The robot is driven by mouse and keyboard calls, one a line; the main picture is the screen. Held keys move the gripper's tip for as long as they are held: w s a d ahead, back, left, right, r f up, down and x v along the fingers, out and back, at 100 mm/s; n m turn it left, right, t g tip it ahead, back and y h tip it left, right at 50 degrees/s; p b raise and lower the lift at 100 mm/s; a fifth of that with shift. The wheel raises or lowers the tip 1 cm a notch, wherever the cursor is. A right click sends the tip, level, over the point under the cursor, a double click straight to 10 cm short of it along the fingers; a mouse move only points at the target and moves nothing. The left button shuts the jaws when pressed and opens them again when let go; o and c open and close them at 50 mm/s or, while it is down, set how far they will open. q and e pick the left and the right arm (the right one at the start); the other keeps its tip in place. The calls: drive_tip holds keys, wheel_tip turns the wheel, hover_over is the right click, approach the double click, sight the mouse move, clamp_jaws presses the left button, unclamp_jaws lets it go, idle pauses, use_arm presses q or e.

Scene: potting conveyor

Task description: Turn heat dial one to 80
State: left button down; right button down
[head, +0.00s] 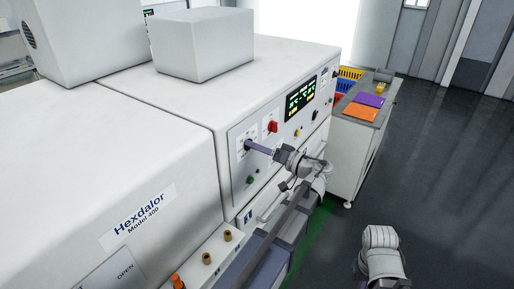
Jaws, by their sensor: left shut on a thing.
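My left gripper (251,145) reaches the machine's front control panel (241,164). Its long purple-grey fingers are shut on a small dial at the panel's left side. The fingers hide most of that dial, so its pointer and scale cannot be read. A red knob (272,127) sits up and to the right of the fingers, apart from them. The dark display (299,95) shows green digits too small to read. My right gripper is not in view.
A green button (250,180) is below the fingers. Brown knobs (207,258) stand on the ledge at lower left. A grey side table (365,118) with purple and orange folders stands beyond the machine. The dark floor at right is clear.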

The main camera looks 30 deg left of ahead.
use_arm(q)
drive_tip(key=m, duration=0.8)
drive_tip(key=shift+f+m, duration=0.1)
drive_tip(key=shift+m, duration=0.6)
drive_tip(key=shift+c, duration=1.4)
unclamp_jaws()
drive_tip(key=d, duration=0.8)
drive_tip(key=shift+s, duration=0.25)
